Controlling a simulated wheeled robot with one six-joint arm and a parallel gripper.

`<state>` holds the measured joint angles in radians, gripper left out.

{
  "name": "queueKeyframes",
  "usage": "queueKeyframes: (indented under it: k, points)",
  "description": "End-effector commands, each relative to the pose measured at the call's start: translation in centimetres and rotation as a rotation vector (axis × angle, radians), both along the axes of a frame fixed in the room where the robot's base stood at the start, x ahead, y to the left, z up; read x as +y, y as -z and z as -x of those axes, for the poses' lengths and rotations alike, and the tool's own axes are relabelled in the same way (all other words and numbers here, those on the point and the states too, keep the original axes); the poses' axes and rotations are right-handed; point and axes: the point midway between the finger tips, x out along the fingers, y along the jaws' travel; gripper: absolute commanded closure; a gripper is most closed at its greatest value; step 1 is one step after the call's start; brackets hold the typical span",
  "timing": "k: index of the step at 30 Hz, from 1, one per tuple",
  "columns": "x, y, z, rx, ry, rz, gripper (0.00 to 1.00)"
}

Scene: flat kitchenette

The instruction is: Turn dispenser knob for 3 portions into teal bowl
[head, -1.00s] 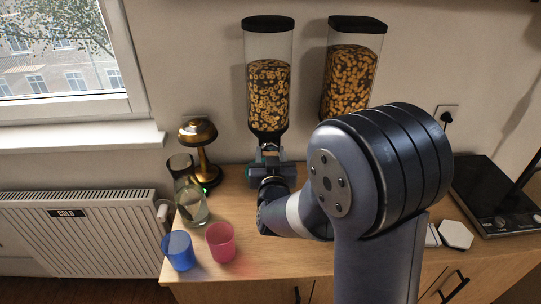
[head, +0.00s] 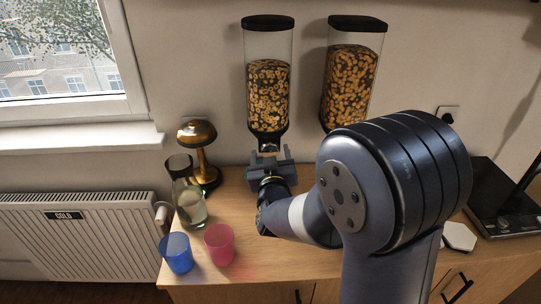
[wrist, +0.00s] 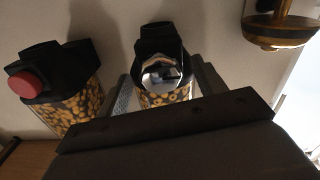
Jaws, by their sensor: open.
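The left cereal dispenser (head: 268,95) hangs on the wall, holding ring-shaped cereal. Its shiny metal knob (wrist: 163,76) faces the wrist camera and also shows small in the head view (head: 268,148). The right dispenser (head: 350,85) holds similar cereal; its knob (wrist: 26,85) is red in the wrist view. My gripper (head: 269,160) is open just in front of and below the left dispenser's knob. In the wrist view, the knob appears between the spread fingers, with nothing gripped. Whether a finger touches it is unclear.
A brass lamp (head: 200,150) and a glass carafe (head: 190,205) stand left of my gripper. A blue cup (head: 177,253) and a pink cup (head: 219,245) are near the counter's front left edge. A black hob (head: 505,205) lies at the right.

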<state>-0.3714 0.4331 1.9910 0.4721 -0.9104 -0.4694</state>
Motion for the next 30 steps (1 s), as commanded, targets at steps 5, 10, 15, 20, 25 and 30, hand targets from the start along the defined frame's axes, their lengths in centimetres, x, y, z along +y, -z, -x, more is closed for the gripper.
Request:
queueKeyframes:
  k: [5,10,15,20,25,30]
  points:
    - [0.0,0.0,0.1,0.0,0.0,0.0,0.35]
    - [0.1,0.1,1.7,0.0,-0.002,0.0,0.35]
    - [0.1,0.0,4.9,-0.002,-0.003,-0.002,0.35]
    - [0.1,0.0,7.9,0.0,-0.003,-0.001,0.35]
    - [0.1,0.0,10.0,0.0,-0.003,0.0,0.35]
    - [0.0,0.0,10.8,0.0,-0.001,0.0,0.35]
